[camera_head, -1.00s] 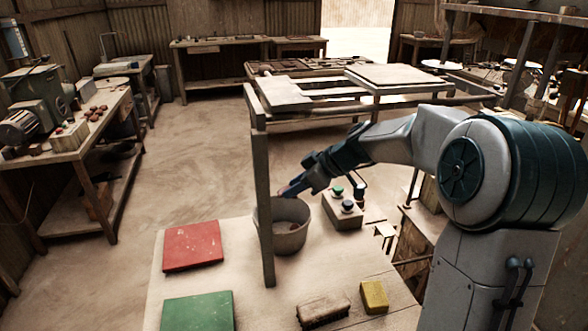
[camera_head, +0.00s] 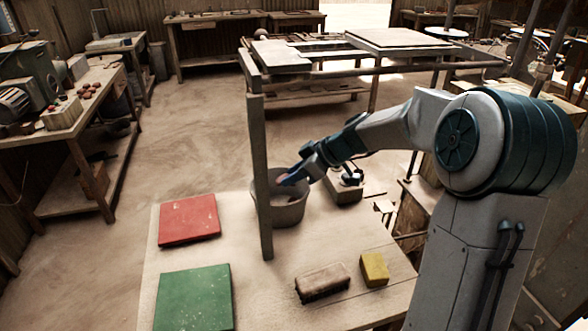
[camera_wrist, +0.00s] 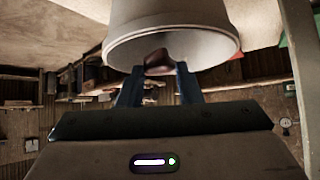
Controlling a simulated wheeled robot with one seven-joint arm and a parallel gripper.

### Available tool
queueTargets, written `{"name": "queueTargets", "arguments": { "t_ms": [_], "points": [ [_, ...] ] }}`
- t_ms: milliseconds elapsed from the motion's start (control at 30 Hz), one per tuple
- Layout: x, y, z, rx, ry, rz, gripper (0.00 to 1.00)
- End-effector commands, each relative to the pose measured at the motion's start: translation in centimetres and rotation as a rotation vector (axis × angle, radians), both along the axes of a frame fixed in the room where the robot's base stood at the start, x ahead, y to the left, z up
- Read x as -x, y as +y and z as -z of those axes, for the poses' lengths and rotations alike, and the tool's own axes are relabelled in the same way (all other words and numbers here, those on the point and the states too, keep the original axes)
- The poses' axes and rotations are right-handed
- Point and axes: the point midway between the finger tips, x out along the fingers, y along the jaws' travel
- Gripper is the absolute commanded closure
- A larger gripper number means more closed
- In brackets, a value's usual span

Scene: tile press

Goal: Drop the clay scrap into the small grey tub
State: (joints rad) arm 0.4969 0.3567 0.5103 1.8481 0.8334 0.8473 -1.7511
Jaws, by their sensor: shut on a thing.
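The small grey tub (camera_head: 287,213) stands on the near table, partly hidden behind a wooden post. My gripper (camera_head: 283,182) is at the tub's rim, pointing down and left over its opening. In the wrist view my gripper (camera_wrist: 158,72) is shut on a reddish-brown lump, the clay scrap (camera_wrist: 158,60), held between the blue fingertips. The tub (camera_wrist: 172,22) shows just past the fingertips there, with its mouth toward me. In the head view the scrap is hard to make out at the fingertips.
A wooden post (camera_head: 262,190) of the press frame rises close to the tub's left side. A red tile (camera_head: 189,219), a green tile (camera_head: 193,298), a brush (camera_head: 322,282) and a yellow block (camera_head: 374,269) lie on the table. A button box (camera_head: 343,186) stands right of the tub.

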Motion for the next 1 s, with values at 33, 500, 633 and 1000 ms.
{"name": "queueTargets", "arguments": {
  "t_ms": [33,500,633,1000],
  "points": [
    [0.0,0.0,0.1,0.0,0.0,0.0,0.91],
    [0.0,0.0,0.0,0.0,-0.001,-0.001,0.43],
    [0.0,-0.2,-0.1,0.0,-0.001,-0.001,0.43],
    [1.8,-4.7,-4.6,0.003,-0.005,0.003,0.43]
  ]
}}
